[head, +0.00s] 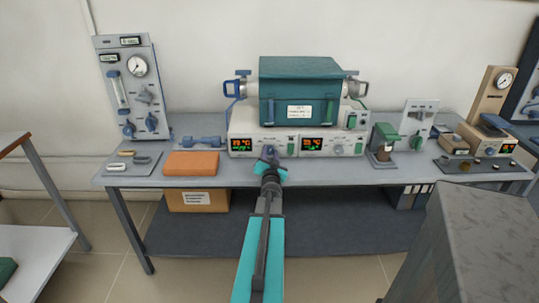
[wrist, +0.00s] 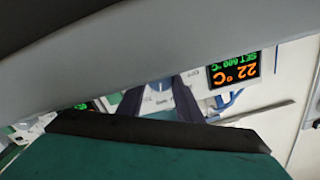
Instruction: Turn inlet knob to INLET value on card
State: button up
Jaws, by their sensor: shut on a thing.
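My gripper (head: 268,153) is at the front of the left white controller (head: 241,137), beside its lit display (head: 241,144). The knob's pointer and scale are too small to read. The display (wrist: 234,74) shows upside down there, reading 22 °C and SET 600 °C. A white card (head: 299,111) is on the front of the teal furnace (head: 300,82); its text is too small to read. No INLET label is legible.
The right controller display (head: 314,144) is close to my gripper's right. A grey gas panel (head: 132,88) with a gauge and blue knobs stands at left. An orange block (head: 192,163) lies on the bench (head: 231,178). A grey cabinet (head: 490,235) stands at front right.

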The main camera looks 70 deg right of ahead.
jog(key=shift+s+d, duration=0.1)
jog(key=shift+s, duration=0.15)
jog(key=o, duration=1)
jog(key=shift+o, duration=0.2)
jog(key=shift+w, duration=0.1)
jog(key=shift+a, duration=0.2)
